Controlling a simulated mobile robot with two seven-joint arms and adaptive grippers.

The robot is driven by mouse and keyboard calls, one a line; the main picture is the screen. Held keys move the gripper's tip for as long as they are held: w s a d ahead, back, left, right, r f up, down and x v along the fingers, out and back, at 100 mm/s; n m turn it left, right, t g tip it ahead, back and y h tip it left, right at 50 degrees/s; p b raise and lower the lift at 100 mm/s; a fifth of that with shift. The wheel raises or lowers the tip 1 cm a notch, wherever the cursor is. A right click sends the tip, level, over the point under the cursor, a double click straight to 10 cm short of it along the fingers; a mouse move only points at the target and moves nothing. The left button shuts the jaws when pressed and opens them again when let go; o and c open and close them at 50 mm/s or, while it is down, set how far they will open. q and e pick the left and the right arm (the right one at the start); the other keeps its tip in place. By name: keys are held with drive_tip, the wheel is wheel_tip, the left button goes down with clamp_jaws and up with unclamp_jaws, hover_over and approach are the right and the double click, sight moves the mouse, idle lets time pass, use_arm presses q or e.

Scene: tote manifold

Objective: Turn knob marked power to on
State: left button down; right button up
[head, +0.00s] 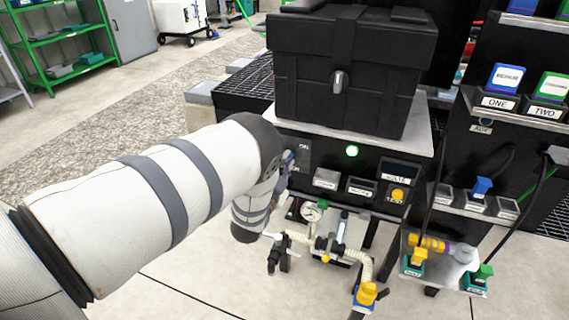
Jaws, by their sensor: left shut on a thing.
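My left arm reaches across to the left end of the black control panel (330,150). My left gripper (286,168) is mostly hidden behind my own forearm and wrist. It is at the panel face, shut on what appears to be the power knob there, which is largely covered. The small label beside it is partly hidden and too small to read, so I cannot tell the knob's setting. A round green light (351,151) glows on the panel, right of the gripper. My right gripper is not in view.
A black lidded tote (350,70) stands on top of the panel's bench. A yellow button (397,195) is at the panel's right. Below are a hose manifold with a gauge (311,214) and yellow-topped fittings (366,293). A rack with blue (506,77) and green (551,86) blocks stands right.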

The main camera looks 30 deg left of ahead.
use_arm(q)
drive_tip(key=shift+f, duration=0.1)
idle(0.3)
drive_tip(key=shift+m, duration=0.3)
drive_tip(key=c, duration=1.6)
unclamp_jaws()
drive_tip(key=v, duration=1.2)
drive_tip(key=shift+s, duration=0.1)
